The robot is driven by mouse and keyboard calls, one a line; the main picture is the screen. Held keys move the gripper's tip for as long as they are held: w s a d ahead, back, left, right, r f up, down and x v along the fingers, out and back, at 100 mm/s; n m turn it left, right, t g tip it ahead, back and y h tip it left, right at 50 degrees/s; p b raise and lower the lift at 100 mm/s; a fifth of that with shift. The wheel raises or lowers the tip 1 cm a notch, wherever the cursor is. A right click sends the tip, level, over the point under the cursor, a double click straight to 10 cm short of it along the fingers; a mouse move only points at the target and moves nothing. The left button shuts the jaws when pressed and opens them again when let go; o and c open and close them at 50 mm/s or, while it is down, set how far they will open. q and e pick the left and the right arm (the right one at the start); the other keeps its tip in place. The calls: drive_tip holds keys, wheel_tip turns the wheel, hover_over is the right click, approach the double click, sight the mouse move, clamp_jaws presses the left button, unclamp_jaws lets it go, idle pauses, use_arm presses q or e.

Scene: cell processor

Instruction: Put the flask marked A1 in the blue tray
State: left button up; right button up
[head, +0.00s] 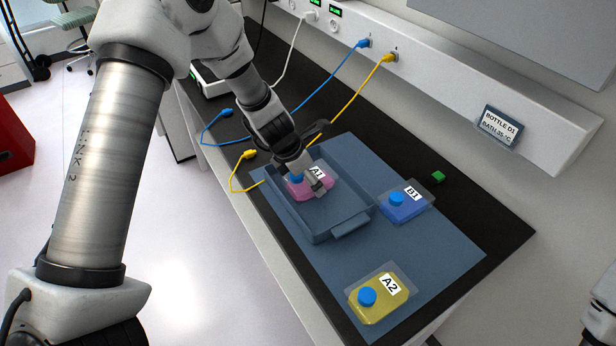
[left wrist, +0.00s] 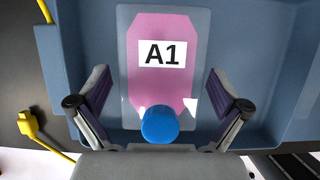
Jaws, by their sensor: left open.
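The pink flask marked A1 (head: 297,190) lies flat inside the blue tray (head: 322,236), near its far left end. In the left wrist view the flask (left wrist: 160,85) has its label facing up and its blue cap (left wrist: 160,125) toward my palm. The tray floor (left wrist: 245,50) shows around it. My left gripper (head: 308,184) is over the flask. In the left wrist view its fingers (left wrist: 160,108) are spread apart on either side of the flask's cap end, with gaps between them and the flask. My right gripper is out of view.
A blue flask marked B1 (head: 405,207) lies right of the tray. A yellow flask marked A2 (head: 379,298) lies nearer the front on the blue-grey mat (head: 425,262).

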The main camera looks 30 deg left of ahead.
use_arm(q)
drive_tip(key=shift+r, duration=0.3)
drive_tip(key=p+v, duration=1)
drive_tip(key=v, duration=0.1)
drive_tip(key=shift+r, duration=0.2)
drive_tip(key=shift+s+a+r+p, duration=0.15)
drive_tip(key=shift+r+p, duration=0.15)
drive_tip(key=shift+p, duration=0.2)
drive_tip(key=shift+f, duration=0.1)
